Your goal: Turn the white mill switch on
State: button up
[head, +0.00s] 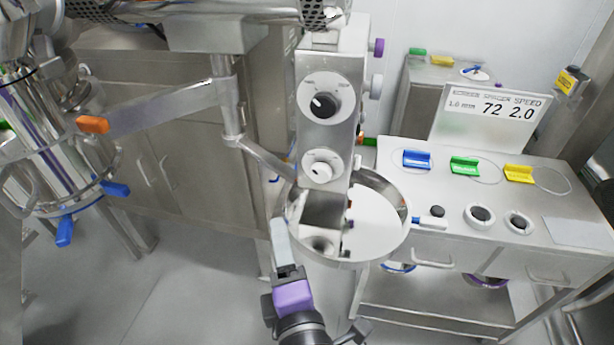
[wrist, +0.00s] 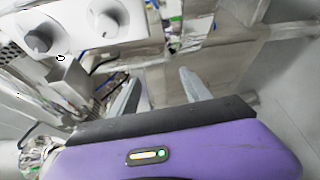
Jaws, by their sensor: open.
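The white mill switch (head: 321,169) is a round white knob on a pale disc, low on the front of the steel mill column (head: 326,133). A larger black knob (head: 323,104) sits above it on the same face. In the wrist view the white switch (wrist: 106,20) is at the upper left, beside the dark knob (wrist: 38,42). My gripper (head: 279,228) is open and empty, below and left of the white switch and apart from it. Its two fingers (wrist: 161,90) show in the wrist view with nothing between them.
A round steel pan (head: 375,250) stands below the column, close to the right of my gripper. A steel bench (head: 452,212) with blue, green and yellow scoops is at right. A bracket arm (head: 170,108) with an orange handle (head: 92,125) crosses the left. Floor at lower left is free.

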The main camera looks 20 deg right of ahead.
notch_tip(320, 180, up, 4)
jog(key=w+f+h, duration=0.1)
jog(key=h, duration=0.1)
jog(key=n+g+h, duration=0.1)
jog(key=g+h, duration=0.1)
jog(key=h, duration=0.4)
send_near(321, 177)
jog(key=x, duration=0.2)
jog(key=p+x, duration=0.1)
jog(key=x, duration=0.6)
jog(key=shift+w+d+p, duration=0.1)
jog(key=shift+w+p, duration=0.1)
jog(key=shift+p, duration=0.2)
jog(key=shift+c, duration=0.5)
grip_shut()
